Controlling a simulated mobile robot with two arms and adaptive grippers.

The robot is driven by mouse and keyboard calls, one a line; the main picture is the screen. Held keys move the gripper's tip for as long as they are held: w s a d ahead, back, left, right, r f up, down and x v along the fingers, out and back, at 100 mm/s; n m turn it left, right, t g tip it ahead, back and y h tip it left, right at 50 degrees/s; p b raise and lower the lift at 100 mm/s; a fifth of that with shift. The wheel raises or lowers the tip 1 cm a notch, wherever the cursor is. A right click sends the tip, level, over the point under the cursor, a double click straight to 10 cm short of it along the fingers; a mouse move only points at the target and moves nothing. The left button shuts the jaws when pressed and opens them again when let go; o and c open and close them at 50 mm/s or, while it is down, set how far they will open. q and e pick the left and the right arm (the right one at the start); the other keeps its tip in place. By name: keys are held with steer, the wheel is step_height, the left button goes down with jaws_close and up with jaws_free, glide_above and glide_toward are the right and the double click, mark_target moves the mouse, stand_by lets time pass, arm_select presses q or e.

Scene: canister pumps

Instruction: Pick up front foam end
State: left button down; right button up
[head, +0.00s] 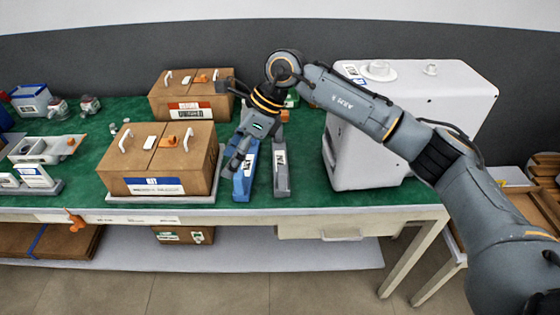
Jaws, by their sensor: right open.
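My right gripper (236,163) is open and points down over the green-topped table, just right of the front cardboard box. It partly covers a narrow blue piece (243,185) with a white label. A narrow grey piece (282,181), also with a white label, stands beside it on the right. Either could be a foam end; I cannot tell which is the front one. The gripper fingers overlap the blue piece's left side in the picture; whether they touch it is unclear. My left gripper is not in view.
The front cardboard box (158,172) with white handles is close on the left. Another box (190,106) stands behind it. A large white canister housing (365,150) stands on the right. White fixtures (36,150) are at far left. Bare green mat (308,178) shows between grey piece and housing.

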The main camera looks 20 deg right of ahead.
steer(key=w+d+r+h, duration=0.25)
steer(key=d+h, duration=0.25)
steer(key=d, duration=0.8)
steer(key=p, duration=0.1)
glide_above(281, 169)
step_height(281, 169, down, 7)
steer(key=shift+s+f, duration=0.15)
steer(key=shift+a+f, duration=0.1)
steer(key=shift+f, duration=0.35)
steer(key=f+p, duration=0.1)
steer(key=f, duration=0.1)
steer(key=f+p, duration=0.1)
steer(key=f, duration=0.1)
steer(key=shift+d+f, duration=0.2)
steer(key=shift+f, duration=0.05)
steer(key=shift+a+f, duration=0.1)
steer(key=shift+f, duration=0.3)
steer(key=shift+c, duration=0.2)
steer(key=c, duration=1.2)
